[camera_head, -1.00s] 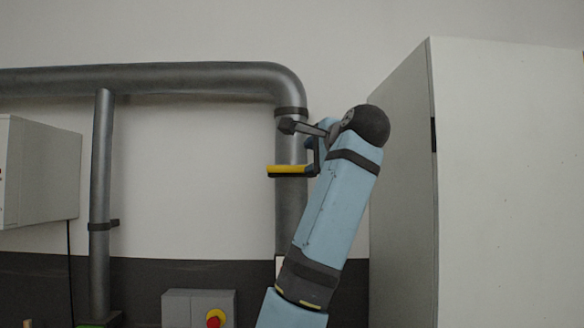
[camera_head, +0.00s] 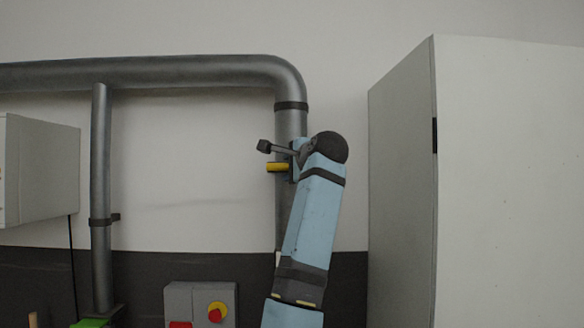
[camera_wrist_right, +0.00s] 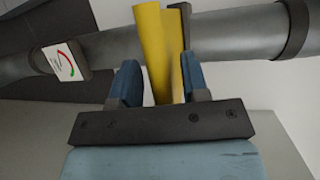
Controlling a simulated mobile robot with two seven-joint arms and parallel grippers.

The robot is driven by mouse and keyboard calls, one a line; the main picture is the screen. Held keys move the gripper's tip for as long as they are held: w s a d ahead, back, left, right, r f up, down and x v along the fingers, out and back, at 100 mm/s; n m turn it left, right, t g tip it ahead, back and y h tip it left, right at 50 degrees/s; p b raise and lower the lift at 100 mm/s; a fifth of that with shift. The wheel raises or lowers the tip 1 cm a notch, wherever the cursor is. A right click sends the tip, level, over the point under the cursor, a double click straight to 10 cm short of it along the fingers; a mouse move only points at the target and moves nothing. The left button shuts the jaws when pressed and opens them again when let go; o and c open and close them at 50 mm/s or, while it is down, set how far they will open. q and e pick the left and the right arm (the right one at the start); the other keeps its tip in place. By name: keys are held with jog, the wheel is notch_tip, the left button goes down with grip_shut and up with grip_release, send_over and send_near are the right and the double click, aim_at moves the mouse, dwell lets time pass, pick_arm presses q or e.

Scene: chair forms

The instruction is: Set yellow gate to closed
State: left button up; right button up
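The yellow gate is a valve with a yellow lever handle (camera_head: 277,167) on the vertical grey pipe below the elbow. My right gripper (camera_head: 300,158) is at the pipe beside the lever, and my arm hides part of the valve. In the right wrist view the yellow handle (camera_wrist_right: 160,50) runs between the two blue fingers of my right gripper (camera_wrist_right: 162,82). The fingers lie close on either side of it; whether both press on it I cannot tell. My left gripper is out of view.
A tall grey cabinet (camera_head: 480,180) stands at the right of the pipe. A control box with a red button on yellow (camera_head: 217,312) is low in the middle. A wall box (camera_head: 40,170) and a thinner pipe (camera_head: 101,180) are at the left. The wrist view shows a label with a red-green arc (camera_wrist_right: 64,62).

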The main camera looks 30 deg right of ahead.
grip_shut()
jog(key=shift+w+d+r, duration=0.1)
jog(key=shift+w+d, duration=0.1)
jog(key=shift+w, duration=0.15)
jog(key=w+d, duration=0.1)
jog(key=w, duration=0.1)
jog(key=w+d, duration=0.1)
jog(key=w, duration=0.1)
jog(key=w+d, duration=0.2)
jog(key=shift+w, duration=0.3)
jog(key=shift+s+r, duration=0.1)
jog(key=shift+r, duration=0.05)
jog(key=shift+o, duration=0.7)
grip_release()
jog(key=shift+w+d+f, duration=0.15)
jog(key=shift+w+f, duration=0.05)
jog(key=shift+w, duration=0.05)
jog(key=shift+s, duration=0.5)
pick_arm(q)
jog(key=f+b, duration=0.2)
jog(key=b, duration=0.1)
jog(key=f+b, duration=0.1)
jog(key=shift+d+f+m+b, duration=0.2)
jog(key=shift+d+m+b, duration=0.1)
jog(key=shift+b, duration=0.1)
pick_arm(e)
jog(key=v, duration=1.3)
jog(key=shift+r, duration=0.15)
